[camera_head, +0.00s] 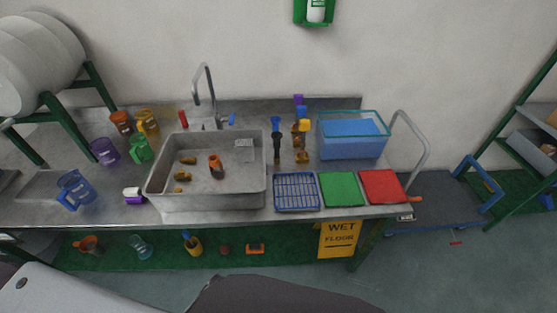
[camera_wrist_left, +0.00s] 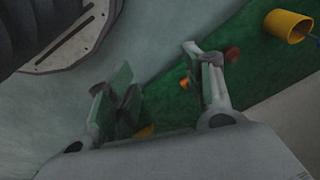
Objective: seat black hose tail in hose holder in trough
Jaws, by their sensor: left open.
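The grey trough (camera_head: 207,199) is set in the metal bench. A rust-orange upright piece (camera_head: 216,166), which may be the hose holder, stands on its floor, with several small brown-yellow pieces to its left. A dark upright piece with a blue top (camera_head: 277,147), which may be the black hose tail, stands on the bench right of the trough. My left gripper (camera_wrist_left: 163,77) is open and empty in the left wrist view, above the floor and a green strip. It does not show in the head view, and my right gripper shows in neither view.
A blue rack (camera_head: 296,192), green board (camera_head: 342,189) and red board (camera_head: 383,187) line the front edge. A clear tub with blue contents (camera_head: 351,139) stands behind. Coloured jugs stand left. A yellow pot (camera_wrist_left: 287,26) lies on the green lower shelf (camera_wrist_left: 262,52).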

